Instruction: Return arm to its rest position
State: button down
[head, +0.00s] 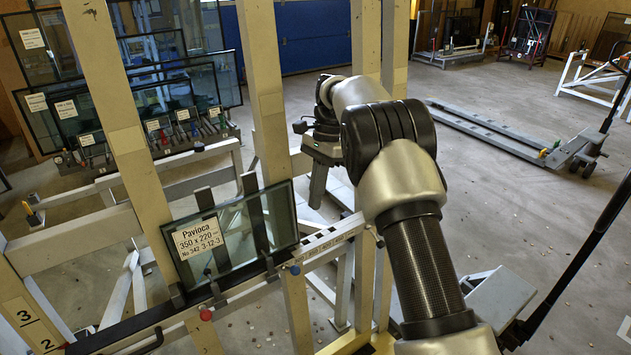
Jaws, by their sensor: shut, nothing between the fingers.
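My arm (415,245) reaches up from the lower right and bends over at the middle of the head view. My gripper (318,190) hangs from its far end with the fingers pointing down. The fingers are together and hold nothing. The gripper is to the right of a wooden post and beyond the glass pane (235,238), apart from the pane in the picture. The pane carries a white label reading "Pavioca 350 x 220". It leans on the ledge of the frame (125,332), between dark upright supports.
Wooden posts (265,90) stand close to my arm on its left. Racks with more glass panes (70,115) stand at the back left. A pallet truck (500,135) is on the floor to the right. Open floor (510,220) lies right of my arm, crossed by a dark handle (585,260).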

jog(key=s+d+r+n+t, duration=0.2)
jog(key=s+d+r, duration=0.3)
jog(key=r, duration=0.4)
jog(key=s+d+r+n+t, duration=0.2)
jog(key=s+d+r+n, duration=0.1)
jog(key=s+r, duration=0.5)
jog(key=s+d+f+n+t+h, duration=0.1)
jog(key=s+d+n+t, duration=0.1)
jog(key=s, duration=0.8)
jog(key=s+d+f+n+t+h, duration=0.1)
jog(key=s+d+n, duration=0.3)
jog(key=s, duration=0.6)
jog(key=shift+s+f+t, duration=0.15)
jog(key=shift+s+t, duration=0.05)
jog(key=shift+t, duration=0.6)
